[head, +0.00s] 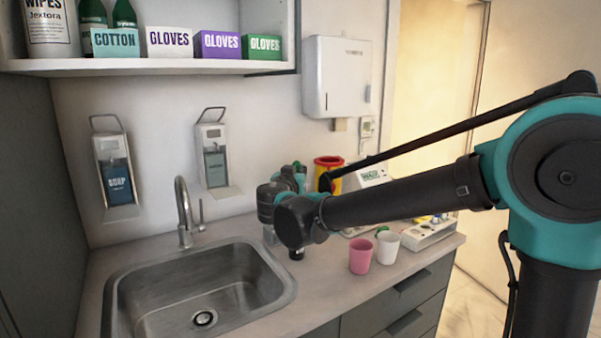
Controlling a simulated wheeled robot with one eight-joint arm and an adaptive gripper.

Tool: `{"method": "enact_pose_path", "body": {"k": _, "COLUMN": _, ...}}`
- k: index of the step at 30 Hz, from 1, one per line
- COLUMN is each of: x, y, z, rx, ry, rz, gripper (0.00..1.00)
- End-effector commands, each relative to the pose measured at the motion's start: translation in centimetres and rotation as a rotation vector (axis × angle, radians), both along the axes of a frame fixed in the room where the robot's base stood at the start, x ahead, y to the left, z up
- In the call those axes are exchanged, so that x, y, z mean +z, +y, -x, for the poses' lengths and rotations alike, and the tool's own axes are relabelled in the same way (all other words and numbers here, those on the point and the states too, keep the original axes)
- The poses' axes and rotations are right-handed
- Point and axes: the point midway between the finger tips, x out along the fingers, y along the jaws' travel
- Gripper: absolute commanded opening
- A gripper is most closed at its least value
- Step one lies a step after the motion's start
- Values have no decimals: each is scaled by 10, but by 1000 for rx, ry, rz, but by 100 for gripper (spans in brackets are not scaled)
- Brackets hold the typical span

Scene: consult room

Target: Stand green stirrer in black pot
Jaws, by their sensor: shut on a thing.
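My arm reaches in from the right, and its wrist end is over the counter just right of the sink. My gripper's fingers are hidden behind the wrist, so I cannot see what is between them. A small dark piece (297,253) shows just below the wrist; I cannot tell whether it is the black pot or part of my gripper. I cannot make out the green stirrer. A small green thing (382,229) shows at the rim of a white cup (387,248), too small to name.
A pink cup (360,256) stands beside the white cup near the counter's front edge. The steel sink (285,292) with its tap (184,215) is at left. A shelf hangs above.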

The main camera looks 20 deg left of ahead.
Motion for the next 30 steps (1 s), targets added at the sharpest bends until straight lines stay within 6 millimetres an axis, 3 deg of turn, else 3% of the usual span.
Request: {"method": "enact_pose_path", "body": {"k": 30, "x": -69, "y": 0, "z": 0, "rx": 0, "ry": 0, "rz": 0, "gripper": 0}}
